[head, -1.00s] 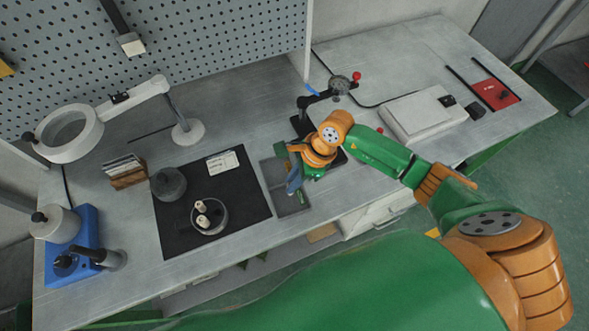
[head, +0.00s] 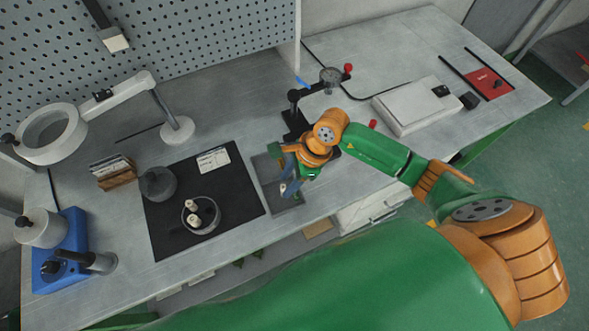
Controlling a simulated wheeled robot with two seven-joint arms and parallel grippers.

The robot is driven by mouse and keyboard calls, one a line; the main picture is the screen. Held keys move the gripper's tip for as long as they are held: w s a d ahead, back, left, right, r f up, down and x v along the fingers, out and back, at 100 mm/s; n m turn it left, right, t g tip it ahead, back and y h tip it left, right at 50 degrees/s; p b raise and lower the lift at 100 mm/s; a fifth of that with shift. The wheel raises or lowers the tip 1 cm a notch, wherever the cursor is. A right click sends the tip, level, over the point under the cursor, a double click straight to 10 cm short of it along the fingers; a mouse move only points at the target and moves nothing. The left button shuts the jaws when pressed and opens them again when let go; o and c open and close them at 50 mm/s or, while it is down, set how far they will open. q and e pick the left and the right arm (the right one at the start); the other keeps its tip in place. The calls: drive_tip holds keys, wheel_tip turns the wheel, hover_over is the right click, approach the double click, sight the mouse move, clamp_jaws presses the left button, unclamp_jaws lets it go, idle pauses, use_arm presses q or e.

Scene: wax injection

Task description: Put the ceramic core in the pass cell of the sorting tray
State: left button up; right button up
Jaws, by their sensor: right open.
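The grey sorting tray (head: 289,209) lies on the bench at the right edge of the black mat, partly covered by my right arm. My right gripper (head: 295,188) is over the tray, pointing down, with its fingers apart. I cannot make out a ceramic core between the fingers or in the tray; the gripper hides part of it. Two small cream-coloured pieces (head: 195,212) stand in a round grey dish (head: 205,232) on the mat; I cannot tell whether either is a ceramic core. My left gripper is out of view.
The black mat (head: 165,235) also carries a dark round pot (head: 158,184) and a white card (head: 213,161). A dial gauge stand (head: 292,118) is just behind the tray. A ring magnifier lamp (head: 50,135) and a blue device (head: 62,250) stand at left.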

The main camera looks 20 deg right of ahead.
drive_tip(key=b+v, duration=0.1)
drive_tip(key=v, duration=0.8)
drive_tip(key=shift+r, duration=0.35)
drive_tip(key=shift+s+d, duration=0.1)
